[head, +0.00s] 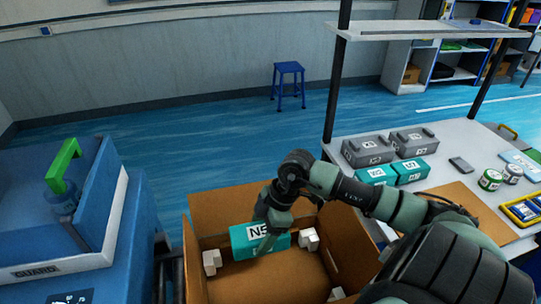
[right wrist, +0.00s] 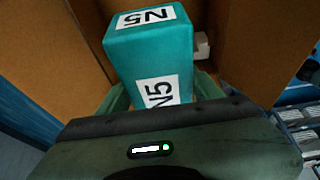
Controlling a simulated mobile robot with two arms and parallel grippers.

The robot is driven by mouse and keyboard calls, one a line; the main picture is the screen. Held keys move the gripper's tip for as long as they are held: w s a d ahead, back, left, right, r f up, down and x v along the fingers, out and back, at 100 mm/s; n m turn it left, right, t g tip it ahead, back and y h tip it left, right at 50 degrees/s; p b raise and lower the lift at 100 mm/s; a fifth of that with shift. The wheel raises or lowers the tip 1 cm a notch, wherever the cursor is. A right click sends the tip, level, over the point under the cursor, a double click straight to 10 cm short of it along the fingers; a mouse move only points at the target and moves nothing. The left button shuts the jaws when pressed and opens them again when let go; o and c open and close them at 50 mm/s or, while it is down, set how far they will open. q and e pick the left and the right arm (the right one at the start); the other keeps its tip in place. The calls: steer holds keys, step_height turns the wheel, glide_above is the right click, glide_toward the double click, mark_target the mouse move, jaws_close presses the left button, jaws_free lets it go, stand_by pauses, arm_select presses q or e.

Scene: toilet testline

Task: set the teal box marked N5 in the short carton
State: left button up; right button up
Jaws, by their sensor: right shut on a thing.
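The teal box marked N5 (head: 258,241) is in my right gripper (head: 268,228), inside the open top of the short carton (head: 215,202). The gripper is shut on the box. In the right wrist view the teal box (right wrist: 150,50) shows two N5 labels, with brown carton walls (right wrist: 255,45) around it. I cannot tell whether the box touches the carton floor. The carton holds white corner blocks (head: 309,238) and a brown bottom. My left gripper is not in view.
A table (head: 455,140) at the right holds grey boxes (head: 368,151), other teal boxes (head: 411,171), cans (head: 490,180) and a yellow-edged case (head: 522,210). A blue machine marked GUARD (head: 60,262) stands left of the carton. A blue stool (head: 288,70) stands on open floor behind.

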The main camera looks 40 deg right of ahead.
steer(key=shift+a+f+b, duration=0.1)
steer(key=shift+f+b, duration=0.2)
steer(key=shift+f, duration=0.25)
step_height(320, 180, down, 7)
steer(key=b, duration=0.7)
glide_above(271, 278)
steer(key=a, duration=0.5)
steer(key=f, duration=1.5)
steer(key=shift+s+f, duration=0.4)
steer(key=shift+f, duration=2.15)
steer(key=shift+f+b, duration=0.1)
steer(key=shift+b, duration=0.2)
steer(key=o, duration=1.7)
